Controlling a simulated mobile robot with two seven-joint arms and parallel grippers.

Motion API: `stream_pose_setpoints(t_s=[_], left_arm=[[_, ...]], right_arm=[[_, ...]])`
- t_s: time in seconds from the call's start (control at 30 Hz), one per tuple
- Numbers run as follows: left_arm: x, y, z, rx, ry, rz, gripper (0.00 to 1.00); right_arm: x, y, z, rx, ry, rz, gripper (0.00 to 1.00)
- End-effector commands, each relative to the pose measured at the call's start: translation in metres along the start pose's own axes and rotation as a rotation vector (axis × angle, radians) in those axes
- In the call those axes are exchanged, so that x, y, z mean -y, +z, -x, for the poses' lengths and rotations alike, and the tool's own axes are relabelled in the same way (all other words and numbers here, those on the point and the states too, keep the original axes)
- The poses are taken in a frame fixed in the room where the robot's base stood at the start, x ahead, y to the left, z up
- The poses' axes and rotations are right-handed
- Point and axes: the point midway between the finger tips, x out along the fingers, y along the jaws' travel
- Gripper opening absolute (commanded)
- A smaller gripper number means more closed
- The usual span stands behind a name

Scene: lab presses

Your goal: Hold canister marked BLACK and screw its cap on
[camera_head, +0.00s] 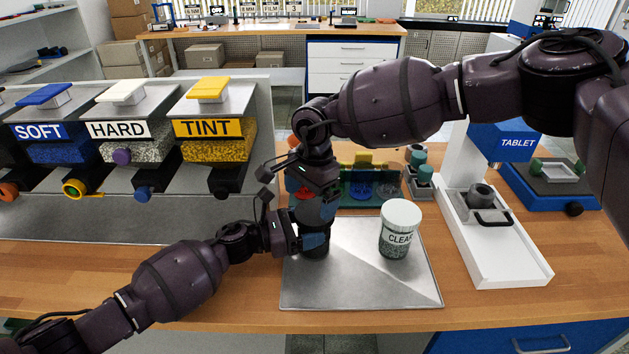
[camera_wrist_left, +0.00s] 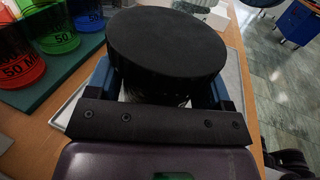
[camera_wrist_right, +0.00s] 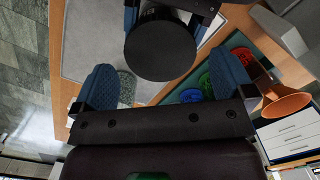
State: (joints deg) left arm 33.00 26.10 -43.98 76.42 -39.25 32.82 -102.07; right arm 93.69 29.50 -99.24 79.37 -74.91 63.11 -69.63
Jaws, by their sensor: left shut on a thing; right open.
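The dark canister (camera_head: 316,253) stands on the metal tray, mostly hidden by my grippers; its label cannot be read. My left gripper (camera_head: 308,242) is shut on the canister's body from the side. In the left wrist view, a wide black cap (camera_wrist_left: 167,45) sits on top, above the blue fingers; how tightly it is seated cannot be told. My right gripper (camera_head: 314,205) is above the canister, pointing down. In the right wrist view its blue fingers (camera_wrist_right: 165,82) are open, and the round black cap top (camera_wrist_right: 160,50) lies beyond them, apart from both.
The metal tray (camera_head: 365,290) also holds a CLEAR jar (camera_head: 398,235) with a white lid, to the right. A green rack (camera_head: 380,188) with coloured cups stands behind. SOFT, HARD and TINT dispensers (camera_head: 214,130) stand left. A white-based TABLET press (camera_head: 490,245) stands right.

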Motion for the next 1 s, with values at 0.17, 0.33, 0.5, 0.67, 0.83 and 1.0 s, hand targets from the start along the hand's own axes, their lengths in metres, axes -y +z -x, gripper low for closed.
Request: stream_pose_setpoints(t_s=[0.17, 0.33, 0.5, 0.67, 0.83, 1.0], left_arm=[[0.0, 0.0, 0.0, 0.0, 0.0, 0.0, 0.08], [0.0, 0.0, 0.0, 0.0, 0.0, 0.0, 0.08], [0.0, 0.0, 0.0, 0.0, 0.0, 0.0, 0.08], [0.0, 0.0, 0.0, 0.0, 0.0, 0.0, 0.08], [0.0, 0.0, 0.0, 0.0, 0.0, 0.0, 0.08], [0.0, 0.0, 0.0, 0.0, 0.0, 0.0, 0.08]], right_arm=[[0.003, 0.003, 0.013, 0.01, -0.014, 0.271, 1.0], [0.004, 0.002, 0.025, -0.007, -0.013, 0.531, 1.0], [0.005, -0.001, 0.036, -0.032, 0.003, 0.788, 1.0], [0.004, -0.003, 0.042, -0.053, 0.033, 1.002, 1.0], [0.0, -0.006, 0.042, -0.057, 0.064, 1.15, 1.0], [0.0, -0.007, 0.042, -0.054, 0.07, 1.21, 1.0]])
